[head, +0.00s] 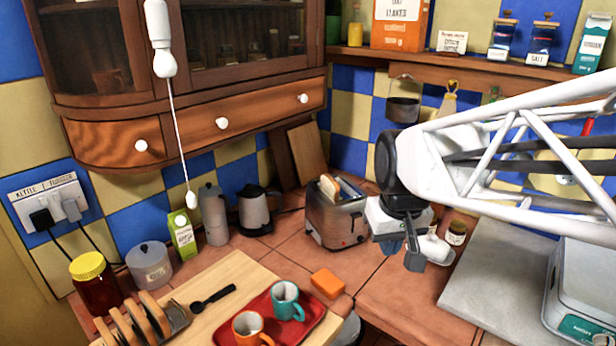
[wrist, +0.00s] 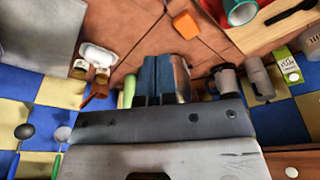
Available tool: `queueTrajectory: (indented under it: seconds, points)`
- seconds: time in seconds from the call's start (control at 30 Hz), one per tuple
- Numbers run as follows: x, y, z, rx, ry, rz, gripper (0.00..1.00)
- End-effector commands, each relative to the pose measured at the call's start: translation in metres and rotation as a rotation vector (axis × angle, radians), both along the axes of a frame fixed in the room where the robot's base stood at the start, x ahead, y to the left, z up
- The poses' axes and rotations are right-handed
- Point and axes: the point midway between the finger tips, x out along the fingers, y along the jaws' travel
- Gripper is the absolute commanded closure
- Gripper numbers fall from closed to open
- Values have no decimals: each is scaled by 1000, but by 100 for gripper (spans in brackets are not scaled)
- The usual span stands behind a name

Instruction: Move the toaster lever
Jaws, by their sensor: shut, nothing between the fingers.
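The silver toaster (head: 326,228) stands on the tiled counter in the middle of the head view, with bread (head: 329,187) showing in its slots. Its lever is too small to make out clearly. My gripper (head: 414,260) is just right of the toaster in the head view, pointing down, with a visible gap between them. In the wrist view the gripper's fingers (wrist: 157,75) are together and empty. Part of the toaster (wrist: 183,78) shows beside and behind them; the rest is hidden.
A kettle (head: 254,212) and moka pot (head: 214,216) stand left of the toaster. An orange block (head: 327,283) and a red tray (head: 318,318) with two mugs lie in front. A jar (head: 456,233) and a grey slab (head: 490,280) are to the right.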

Motion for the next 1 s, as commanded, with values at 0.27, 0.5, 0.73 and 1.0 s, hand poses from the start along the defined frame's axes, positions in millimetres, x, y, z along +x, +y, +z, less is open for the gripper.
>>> queueTrajectory:
  seconds: [0.27,0.5,0.73,1.0]
  points:
    - [50,-4,1,-2,18,41,100]
    - [92,-8,-1,-4,31,78,100]
    - [133,-12,-6,-6,42,114,100]
    - [180,-17,-17,-6,58,155,100]
